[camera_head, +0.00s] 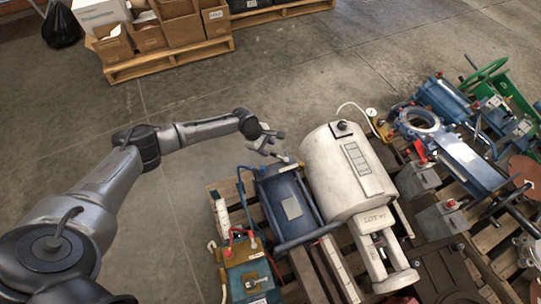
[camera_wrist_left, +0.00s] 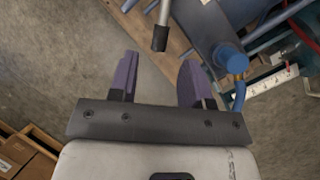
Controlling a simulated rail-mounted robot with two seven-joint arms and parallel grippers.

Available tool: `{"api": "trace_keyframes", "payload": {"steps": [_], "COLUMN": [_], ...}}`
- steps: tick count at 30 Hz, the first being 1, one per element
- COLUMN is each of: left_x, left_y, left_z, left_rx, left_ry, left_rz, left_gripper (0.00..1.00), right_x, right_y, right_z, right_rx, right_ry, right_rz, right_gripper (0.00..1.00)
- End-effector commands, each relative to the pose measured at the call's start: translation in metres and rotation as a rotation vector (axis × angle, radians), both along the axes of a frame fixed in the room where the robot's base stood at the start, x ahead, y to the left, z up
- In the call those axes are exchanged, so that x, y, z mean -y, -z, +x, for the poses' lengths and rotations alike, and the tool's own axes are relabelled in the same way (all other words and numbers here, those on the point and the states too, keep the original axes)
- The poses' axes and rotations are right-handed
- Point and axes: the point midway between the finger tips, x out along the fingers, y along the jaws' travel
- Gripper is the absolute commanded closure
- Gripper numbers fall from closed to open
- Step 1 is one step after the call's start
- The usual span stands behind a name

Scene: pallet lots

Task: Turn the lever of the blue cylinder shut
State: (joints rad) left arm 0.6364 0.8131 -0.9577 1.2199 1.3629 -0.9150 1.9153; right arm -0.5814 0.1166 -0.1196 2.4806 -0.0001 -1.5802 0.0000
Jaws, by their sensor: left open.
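The blue cylinder (camera_head: 291,207) lies on a pallet, left of a large white tank. In the left wrist view its blue body (camera_wrist_left: 205,22) shows at the upper right, with a rounded blue end piece (camera_wrist_left: 230,58). A metal lever with a dark grip (camera_wrist_left: 160,38) points down from the top edge of that view. My left gripper (camera_head: 276,146) hovers at the cylinder's far end. In the wrist view its two purple fingers (camera_wrist_left: 158,68) are apart with nothing between them. The lever's grip lies just beyond the fingertips, roughly in line with the gap. My right gripper is not in view.
The white tank (camera_head: 345,170) stands close to the right of the cylinder. A teal-and-yellow box (camera_head: 250,272) with hoses sits at the near left. Blue valves and pipes (camera_head: 460,155) crowd the right. Boxes on a pallet (camera_head: 170,60) stand at the back. The floor to the left is bare.

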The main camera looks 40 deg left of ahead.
Motion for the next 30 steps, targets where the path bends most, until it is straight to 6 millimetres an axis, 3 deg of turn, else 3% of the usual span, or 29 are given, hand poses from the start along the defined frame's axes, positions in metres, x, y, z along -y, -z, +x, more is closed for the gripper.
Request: {"api": "trace_keyframes", "payload": {"steps": [1,7,22,30], "left_x": [0.003,0.010,0.013,0.013], "left_y": [0.012,0.028,0.035,0.035], "left_z": [0.003,0.008,0.010,0.010], "left_rx": [0.001,0.001,0.001,0.000], "left_ry": [0.001,0.001,0.001,0.001], "left_rz": [-0.001,-0.001,-0.001,0.000], "left_gripper": [0.56,0.56,0.56,0.81], "right_x": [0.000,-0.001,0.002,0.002], "right_y": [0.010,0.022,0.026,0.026], "right_z": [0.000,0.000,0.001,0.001], "right_rx": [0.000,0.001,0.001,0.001], "right_ry": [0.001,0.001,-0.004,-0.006], "right_rz": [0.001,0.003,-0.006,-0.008], "right_gripper": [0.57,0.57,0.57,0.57]}}
